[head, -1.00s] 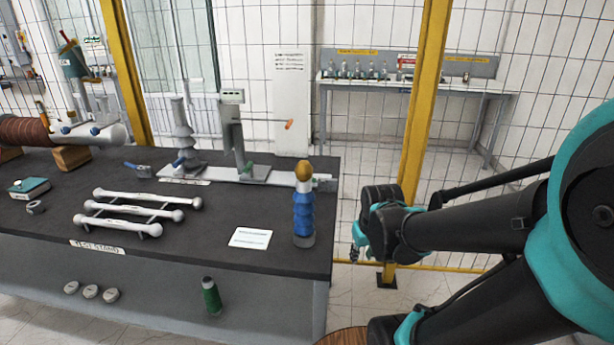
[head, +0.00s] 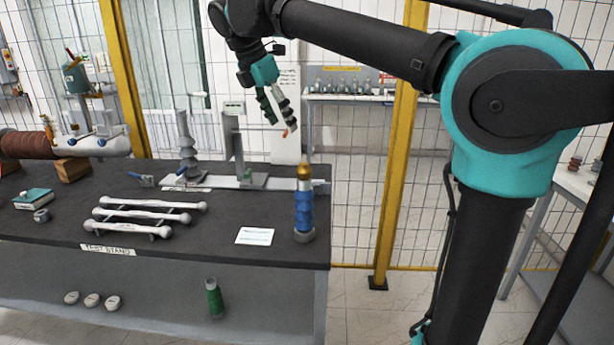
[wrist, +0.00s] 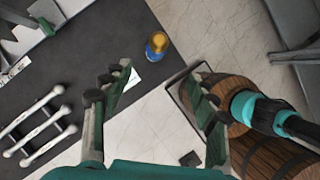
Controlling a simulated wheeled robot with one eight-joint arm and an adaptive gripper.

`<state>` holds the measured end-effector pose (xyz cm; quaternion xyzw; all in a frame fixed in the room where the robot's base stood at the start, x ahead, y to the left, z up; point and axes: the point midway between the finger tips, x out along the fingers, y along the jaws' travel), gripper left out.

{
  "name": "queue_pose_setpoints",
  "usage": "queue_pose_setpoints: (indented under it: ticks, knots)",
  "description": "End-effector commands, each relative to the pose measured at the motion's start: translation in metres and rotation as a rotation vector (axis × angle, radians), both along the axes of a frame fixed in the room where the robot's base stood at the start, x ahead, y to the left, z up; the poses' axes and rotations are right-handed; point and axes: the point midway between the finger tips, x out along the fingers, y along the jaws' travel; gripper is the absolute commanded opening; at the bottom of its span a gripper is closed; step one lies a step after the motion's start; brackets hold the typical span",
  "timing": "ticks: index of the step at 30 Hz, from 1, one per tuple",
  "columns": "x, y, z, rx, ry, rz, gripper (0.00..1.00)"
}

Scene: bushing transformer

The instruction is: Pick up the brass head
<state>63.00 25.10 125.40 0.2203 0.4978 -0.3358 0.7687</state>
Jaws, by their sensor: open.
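The brass head (head: 304,172) is a small gold dome on top of a blue ribbed bushing (head: 304,212), which stands upright on a grey base near the right edge of the dark table. In the wrist view the brass head (wrist: 158,40) shows from above, beyond the fingers and between their lines. My gripper (head: 280,118) is raised above the back of the table, up and to the left of the brass head, apart from it. In the wrist view my gripper (wrist: 158,88) has its two fingers spread wide with nothing between them.
The dark table (head: 190,236) holds white rods (head: 145,215), a white card (head: 254,236) and a grey test stand (head: 236,150) behind. A yellow post (head: 393,170) and mesh fence stand beyond. Wooden barrels (wrist: 235,98) show on the floor in the wrist view.

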Motion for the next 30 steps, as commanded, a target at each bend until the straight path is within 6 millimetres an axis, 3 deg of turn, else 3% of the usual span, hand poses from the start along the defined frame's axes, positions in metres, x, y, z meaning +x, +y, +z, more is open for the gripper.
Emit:
queue_pose_setpoints:
  ticks: [4, 18, 30]
  knots:
    - [0.004, -0.004, -0.012, -0.007, 0.003, 0.009, 0.59]
    - [0.029, -0.031, -0.094, -0.005, 0.002, 0.006, 0.59]
    - [0.041, -0.041, -0.126, -0.004, 0.002, 0.005, 0.59]
